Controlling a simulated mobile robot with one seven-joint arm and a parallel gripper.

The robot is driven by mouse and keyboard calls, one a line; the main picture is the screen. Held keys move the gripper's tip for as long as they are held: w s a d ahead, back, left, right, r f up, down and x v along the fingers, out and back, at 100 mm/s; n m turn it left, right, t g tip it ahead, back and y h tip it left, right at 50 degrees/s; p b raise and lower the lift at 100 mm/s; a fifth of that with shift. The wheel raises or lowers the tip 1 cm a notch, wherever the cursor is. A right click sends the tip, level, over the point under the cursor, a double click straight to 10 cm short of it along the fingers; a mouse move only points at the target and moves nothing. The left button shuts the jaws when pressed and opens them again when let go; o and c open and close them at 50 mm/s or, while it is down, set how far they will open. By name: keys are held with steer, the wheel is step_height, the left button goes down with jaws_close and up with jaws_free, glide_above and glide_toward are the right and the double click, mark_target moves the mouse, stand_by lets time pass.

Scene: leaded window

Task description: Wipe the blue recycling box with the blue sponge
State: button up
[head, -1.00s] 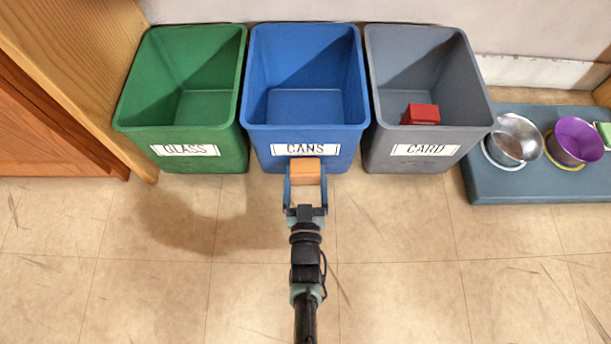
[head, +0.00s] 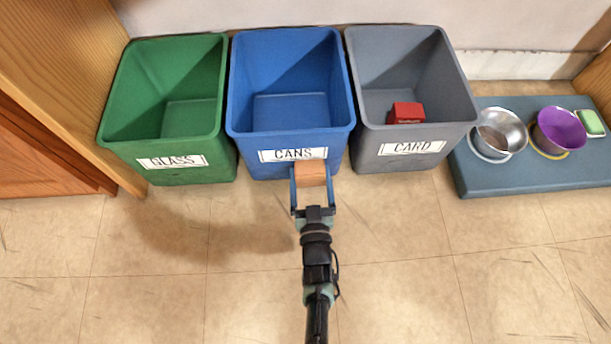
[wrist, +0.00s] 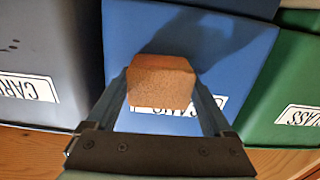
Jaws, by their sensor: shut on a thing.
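The blue recycling box (head: 250,143) stands between two other boxes, with a white CANS label on its front. It also fills the middle of the wrist view (wrist: 130,40). My gripper (head: 312,180) is shut on an orange-brown, porous-looking sponge (head: 311,173), not a blue one. The sponge also shows between the fingers in the wrist view (wrist: 161,85). It is at the box's front, near the lower right of the label, and covers part of the label in the wrist view. I cannot tell whether it touches the box. No blue sponge is in view.
A green GLASS box (head: 185,174) stands left and a grey CARD box (head: 385,163) right, holding a red block (head: 406,113). A blue-grey mat (head: 520,180) bears a metal bowl (head: 500,132), a purple bowl (head: 559,130) and a green item (head: 590,122). The front floor is clear.

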mark_target(293, 165)
steer(key=shift+a+r, duration=0.1)
steer(key=shift+a, duration=1.85)
steer(key=s+p, duration=0.2)
steer(key=s, duration=0.4)
steer(key=shift+d, duration=0.15)
steer(key=shift+s, duration=1.55)
